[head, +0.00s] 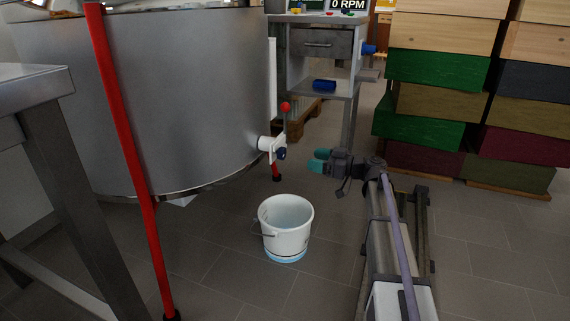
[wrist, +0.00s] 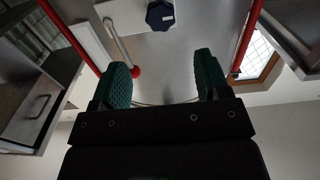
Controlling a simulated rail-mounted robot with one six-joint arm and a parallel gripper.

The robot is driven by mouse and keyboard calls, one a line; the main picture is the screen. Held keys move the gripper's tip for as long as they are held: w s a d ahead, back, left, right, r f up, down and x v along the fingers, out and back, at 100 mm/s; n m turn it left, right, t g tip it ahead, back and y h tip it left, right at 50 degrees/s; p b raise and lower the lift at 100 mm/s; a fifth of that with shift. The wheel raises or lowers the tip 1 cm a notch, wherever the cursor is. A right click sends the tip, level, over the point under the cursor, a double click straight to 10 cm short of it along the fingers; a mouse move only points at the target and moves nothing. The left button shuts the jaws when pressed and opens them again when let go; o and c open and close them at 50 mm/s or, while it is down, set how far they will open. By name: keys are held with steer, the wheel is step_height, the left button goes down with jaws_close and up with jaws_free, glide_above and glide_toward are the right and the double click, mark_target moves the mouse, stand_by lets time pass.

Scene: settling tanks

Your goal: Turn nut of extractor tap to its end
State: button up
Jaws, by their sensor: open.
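The extractor (head: 190,95) is a large steel drum at the left of the head view. Its white tap (head: 266,143) sticks out low on the right side, with a dark blue nut (head: 281,154) at the end. A lever with a red ball (head: 285,106) rises above the tap. My gripper (head: 317,161) is right of the nut, apart from it, its teal fingers pointing towards it. In the wrist view my gripper (wrist: 164,82) is open with nothing between the fingers. The blue nut (wrist: 160,15) shows beyond the fingertips at the top, partly cut off. The red ball (wrist: 135,72) appears near the left finger.
A white bucket (head: 286,243) stands on the floor below the tap. Red legs (head: 134,160) support the drum. A grey control stand (head: 318,60) is behind the tap. Stacked coloured hive boxes (head: 430,100) fill the back right. A steel table (head: 45,130) is at left.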

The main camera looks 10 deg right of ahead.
mark_target(285, 154)
steer(key=x, duration=1.1)
steer(key=shift+s, duration=0.1)
steer(key=c, duration=0.9)
steer(key=shift+m, duration=0.3)
steer(key=m, duration=0.9)
steer(key=shift+d, duration=0.1)
steer(key=m, duration=0.4)
steer(key=shift+f, duration=0.1)
steer(key=shift+m, duration=2.2)
